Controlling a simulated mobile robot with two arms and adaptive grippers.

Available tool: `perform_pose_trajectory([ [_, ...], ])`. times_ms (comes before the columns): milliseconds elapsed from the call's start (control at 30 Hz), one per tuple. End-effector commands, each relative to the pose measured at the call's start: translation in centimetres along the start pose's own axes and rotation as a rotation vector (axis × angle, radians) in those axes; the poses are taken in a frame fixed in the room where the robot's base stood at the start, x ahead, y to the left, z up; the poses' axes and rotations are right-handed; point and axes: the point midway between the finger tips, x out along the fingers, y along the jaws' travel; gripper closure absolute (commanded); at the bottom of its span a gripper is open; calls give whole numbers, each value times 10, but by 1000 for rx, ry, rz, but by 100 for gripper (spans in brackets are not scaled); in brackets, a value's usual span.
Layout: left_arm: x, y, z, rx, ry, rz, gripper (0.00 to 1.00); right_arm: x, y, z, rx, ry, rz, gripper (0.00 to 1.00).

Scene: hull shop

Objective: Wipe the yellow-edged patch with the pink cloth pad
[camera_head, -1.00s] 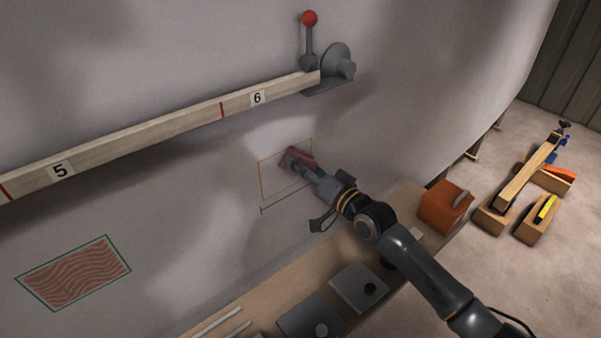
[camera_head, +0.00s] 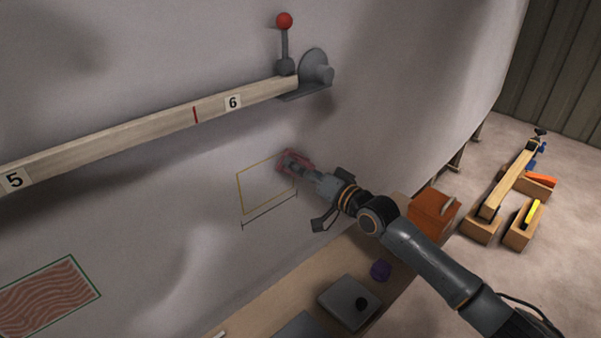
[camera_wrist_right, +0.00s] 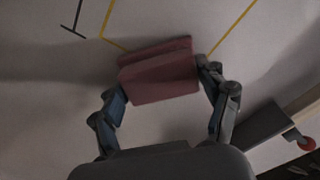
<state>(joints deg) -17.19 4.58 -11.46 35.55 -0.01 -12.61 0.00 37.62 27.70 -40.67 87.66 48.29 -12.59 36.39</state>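The yellow-edged patch (camera_head: 262,190) is a thin outlined area on the pale curved hull wall, with a dark bracket line below it. My right gripper (camera_head: 309,177) is shut on the pink cloth pad (camera_head: 296,158), which lies at the patch's right end and overlaps its right edge. In the right wrist view the pad (camera_wrist_right: 160,78) sits between the two fingers of the gripper (camera_wrist_right: 163,90). My left gripper is not in view.
A numbered wooden batten (camera_head: 150,127) crosses the wall above, ending at a red-knobbed lever (camera_head: 284,22). A green-edged wavy panel (camera_head: 45,300) is at lower left.

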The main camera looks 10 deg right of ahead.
Motion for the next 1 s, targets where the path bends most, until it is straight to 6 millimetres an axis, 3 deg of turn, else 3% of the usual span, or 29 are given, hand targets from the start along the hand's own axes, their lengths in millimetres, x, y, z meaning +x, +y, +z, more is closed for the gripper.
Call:
perform_pose_trajectory([
  [33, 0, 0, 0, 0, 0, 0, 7, 0, -1, -1, 0, 2, -2, 36],
  [133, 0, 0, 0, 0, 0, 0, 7, 0, -1, -1, 0, 2, -2, 53],
  [1000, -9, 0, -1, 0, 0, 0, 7, -13, -1, -1, 0, 2, -2, 53],
])
